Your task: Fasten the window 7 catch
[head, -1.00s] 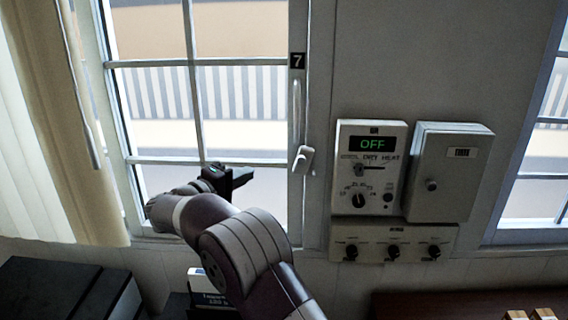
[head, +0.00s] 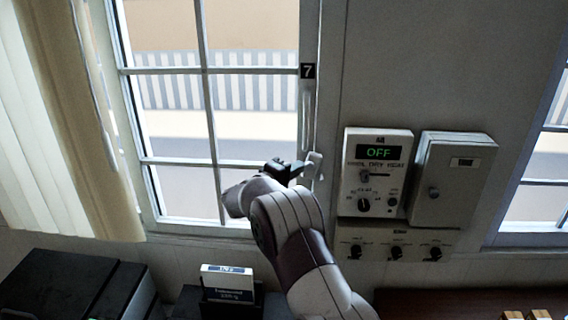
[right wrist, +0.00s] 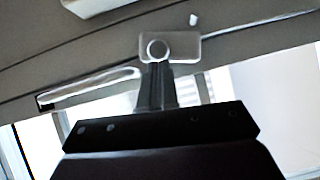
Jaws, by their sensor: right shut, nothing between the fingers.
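Window 7 (head: 180,120) is marked by a black "7" label (head: 307,70) on the right side of its frame. Its pale catch (head: 314,161) sits on the frame below the label. In the right wrist view the catch (right wrist: 184,46) shows as a pale plate with a round pivot, just beyond the fingertips. My right gripper (head: 297,169) is shut and empty, at the catch's left side. It also shows in the right wrist view (right wrist: 157,70). It hides part of the catch, and I cannot tell whether they touch. My left gripper is not in view.
A control panel reading OFF (head: 377,172) and a grey box (head: 453,180) are on the wall to the right, with a knob strip (head: 396,246) below. A blind (head: 65,120) hangs at the left. A small boxed item (head: 227,277) stands below the window.

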